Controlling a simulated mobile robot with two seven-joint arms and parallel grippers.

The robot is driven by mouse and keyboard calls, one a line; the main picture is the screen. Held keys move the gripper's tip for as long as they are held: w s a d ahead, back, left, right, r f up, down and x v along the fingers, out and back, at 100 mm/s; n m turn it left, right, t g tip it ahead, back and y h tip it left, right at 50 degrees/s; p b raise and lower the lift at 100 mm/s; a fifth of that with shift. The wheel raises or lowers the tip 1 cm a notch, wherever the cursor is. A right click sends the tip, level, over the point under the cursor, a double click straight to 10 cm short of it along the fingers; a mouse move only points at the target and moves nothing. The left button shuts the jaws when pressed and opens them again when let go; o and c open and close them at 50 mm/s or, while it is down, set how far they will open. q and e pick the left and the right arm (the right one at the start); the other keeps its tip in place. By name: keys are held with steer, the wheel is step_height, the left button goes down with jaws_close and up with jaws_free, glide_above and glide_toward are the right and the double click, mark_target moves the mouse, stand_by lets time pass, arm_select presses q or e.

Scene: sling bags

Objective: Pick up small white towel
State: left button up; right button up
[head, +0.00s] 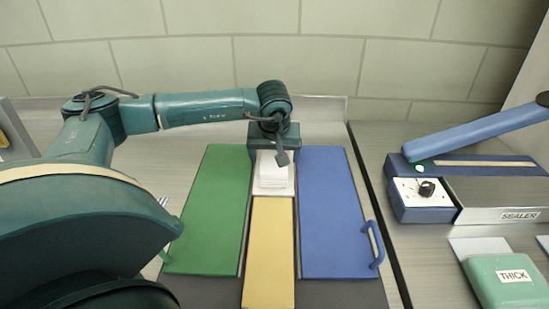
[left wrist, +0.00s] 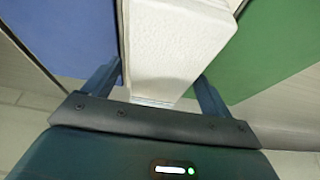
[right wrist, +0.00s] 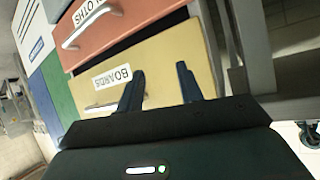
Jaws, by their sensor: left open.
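The small white towel (head: 273,178) is a folded white block in the head view, between the green and blue panels and behind the yellow panel. In the left wrist view the towel (left wrist: 175,45) stands large between the two fingers. My left gripper (head: 275,152) is over its far end, with fingers open on either side of it and apart from its sides. The left gripper also shows in the left wrist view (left wrist: 155,88). My right gripper (right wrist: 160,85) is open and empty in front of drawers, and is out of the head view.
A green panel (head: 213,210) and a blue panel (head: 335,210) with a handle flank a yellow panel (head: 270,250). A sealer (head: 490,190) and a green box labelled THICK (head: 505,285) stand at right. A yellow BOARDS drawer (right wrist: 175,65) faces my right gripper.

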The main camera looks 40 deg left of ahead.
arm_select(q)
steer(key=shift+f, duration=0.2)
steer(key=c, duration=1.1)
steer(key=shift+r, duration=0.1)
steer(key=shift+c, duration=0.2)
